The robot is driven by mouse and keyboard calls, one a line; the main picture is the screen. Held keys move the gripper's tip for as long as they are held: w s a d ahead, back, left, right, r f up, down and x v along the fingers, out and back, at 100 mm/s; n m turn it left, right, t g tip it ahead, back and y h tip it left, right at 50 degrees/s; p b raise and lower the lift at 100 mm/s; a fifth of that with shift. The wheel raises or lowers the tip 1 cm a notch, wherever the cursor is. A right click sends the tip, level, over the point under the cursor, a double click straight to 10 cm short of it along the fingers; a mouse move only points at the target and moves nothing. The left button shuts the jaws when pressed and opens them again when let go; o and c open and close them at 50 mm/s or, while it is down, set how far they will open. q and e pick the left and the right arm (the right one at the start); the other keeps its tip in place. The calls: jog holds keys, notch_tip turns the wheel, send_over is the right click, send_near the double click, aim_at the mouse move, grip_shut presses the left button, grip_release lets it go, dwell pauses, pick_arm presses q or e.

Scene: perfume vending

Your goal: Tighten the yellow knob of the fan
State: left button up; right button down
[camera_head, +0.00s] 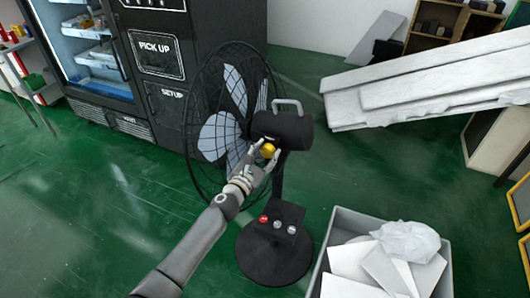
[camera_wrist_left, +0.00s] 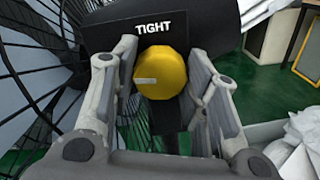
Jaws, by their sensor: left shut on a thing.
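The black pedestal fan (camera_head: 283,128) stands upright on the green floor, with its wire cage to the left and a light grey handle on top. Its yellow knob (camera_head: 267,150) is on the motor housing. In the left wrist view the yellow knob (camera_wrist_left: 162,72) sits below the white word TIGHT, with a pale pointer mark facing left. My left gripper (camera_head: 263,152) is at the knob. In the left wrist view the fingers of my left gripper (camera_wrist_left: 160,85) flank the knob on both sides, shut on it. My right gripper is not in view.
A dark vending machine (camera_head: 165,70) stands behind the fan. A grey bin (camera_head: 335,225) with white sheets is at the lower right. White boards (camera_head: 430,85) lie at the upper right. The fan base (camera_head: 275,255) carries a red button and grey ones. Green floor is open at left.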

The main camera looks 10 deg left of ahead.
pick_arm(q)
jog(key=m+p, duration=0.1)
jog(key=m, duration=0.2)
jog(key=shift+m, duration=0.3)
jog(key=m+p, duration=0.1)
jog(key=m, duration=0.2)
jog(key=shift+d, duration=0.1)
jog(key=m+p, duration=0.1)
jog(key=m, duration=0.3)
jog(key=shift+m+y, duration=0.3)
jog(key=shift+y, duration=0.1)
jog(key=shift+s+f+m+p, duration=0.15)
jog(key=shift+m+p, duration=0.15)
jog(key=shift+m, duration=1.6)
jog(key=o, duration=1)
jog(key=v, duration=1.1)
jog(key=shift+s, duration=0.4)
